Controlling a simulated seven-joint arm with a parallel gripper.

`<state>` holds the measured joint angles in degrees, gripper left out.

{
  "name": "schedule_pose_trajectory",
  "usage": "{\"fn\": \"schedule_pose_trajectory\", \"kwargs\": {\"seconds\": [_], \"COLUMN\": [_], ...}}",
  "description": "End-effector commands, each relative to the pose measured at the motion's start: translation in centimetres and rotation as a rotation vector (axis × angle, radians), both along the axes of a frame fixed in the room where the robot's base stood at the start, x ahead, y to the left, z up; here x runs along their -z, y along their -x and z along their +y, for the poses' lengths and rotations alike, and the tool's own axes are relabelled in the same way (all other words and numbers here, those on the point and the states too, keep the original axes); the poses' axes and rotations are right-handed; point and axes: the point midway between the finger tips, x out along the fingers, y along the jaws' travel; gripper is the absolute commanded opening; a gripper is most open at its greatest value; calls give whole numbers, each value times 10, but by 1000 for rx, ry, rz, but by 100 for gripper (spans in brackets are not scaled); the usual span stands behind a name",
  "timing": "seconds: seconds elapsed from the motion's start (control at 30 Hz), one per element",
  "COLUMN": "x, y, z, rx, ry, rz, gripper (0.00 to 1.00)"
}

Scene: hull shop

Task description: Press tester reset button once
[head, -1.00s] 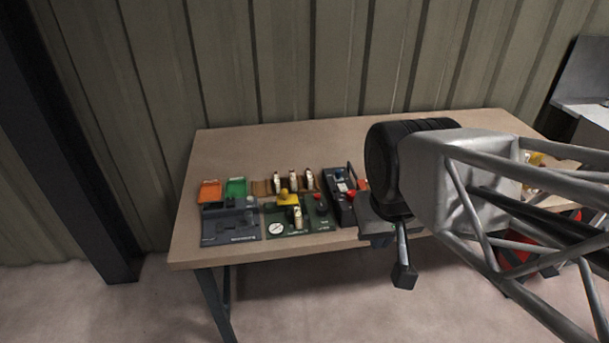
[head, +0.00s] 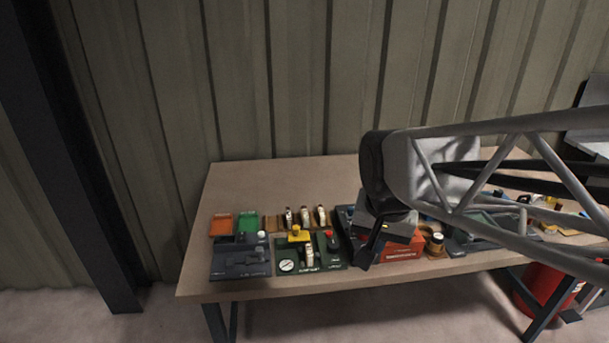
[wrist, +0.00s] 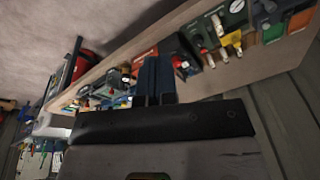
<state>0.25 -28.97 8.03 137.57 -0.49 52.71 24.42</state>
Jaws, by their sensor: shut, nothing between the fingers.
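A green gauge panel (head: 287,266) with a round white dial lies near the front of the bench, left of my gripper; it looks like the tester. A yellow part (head: 299,234) and a red knob or button (head: 332,238) stand on the green units there. No label is readable, so I cannot tell which part is the reset button. My gripper (head: 368,258) is shut and empty, pointing down in front of a dark box and a red box. In the wrist view the shut fingers (wrist: 157,70) show beside a dark box with a red part (wrist: 182,62).
The bench (head: 250,178) is bare at its back. Orange (head: 221,224) and green (head: 248,222) trays and a grey fixture (head: 240,262) lie at the left. A red box (head: 402,248) stands close to my gripper. More units crowd the right, partly behind my arm.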

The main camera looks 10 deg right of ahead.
Motion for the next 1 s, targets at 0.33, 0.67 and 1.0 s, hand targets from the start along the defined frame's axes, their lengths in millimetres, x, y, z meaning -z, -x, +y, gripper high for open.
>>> {"fn": "schedule_pose_trajectory", "kwargs": {"seconds": [0.33, 0.67, 1.0], "x": [18, 51, 105], "y": [-91, -174, -255], "z": [2, 5, 8], "rx": [434, 852, 1286], "ry": [-73, -122, -151], "rz": [50, 89, 121], "gripper": [0, 0, 0]}}
